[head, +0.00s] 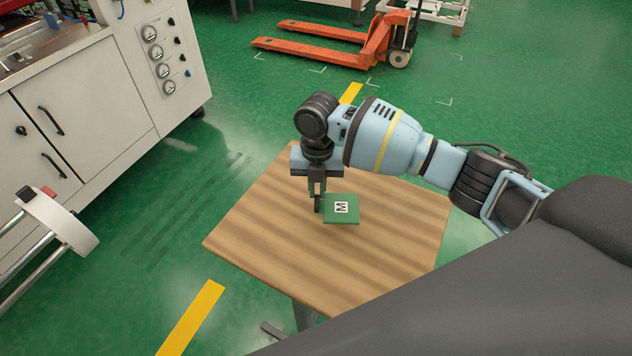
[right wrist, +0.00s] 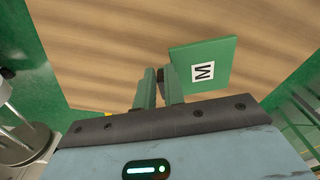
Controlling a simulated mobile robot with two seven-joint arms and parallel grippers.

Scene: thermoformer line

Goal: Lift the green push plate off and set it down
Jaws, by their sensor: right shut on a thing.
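The green push plate (head: 341,216) is a flat square with a white label marked "M". It is over the wooden table, near its middle; I cannot tell whether it rests on the top or hangs just above it. My right gripper (head: 317,197) points down at the plate's left edge and is shut on a dark part at that edge. In the right wrist view the plate (right wrist: 205,82) extends to the right of the fingers (right wrist: 160,84), which partly hide the dark part between them. My left gripper is not in view.
The wooden table (head: 265,235) is otherwise bare, with free room all round the plate. A white machine cabinet (head: 90,110) with gauges stands at the left. An orange pallet jack (head: 375,45) stands on the green floor behind the table.

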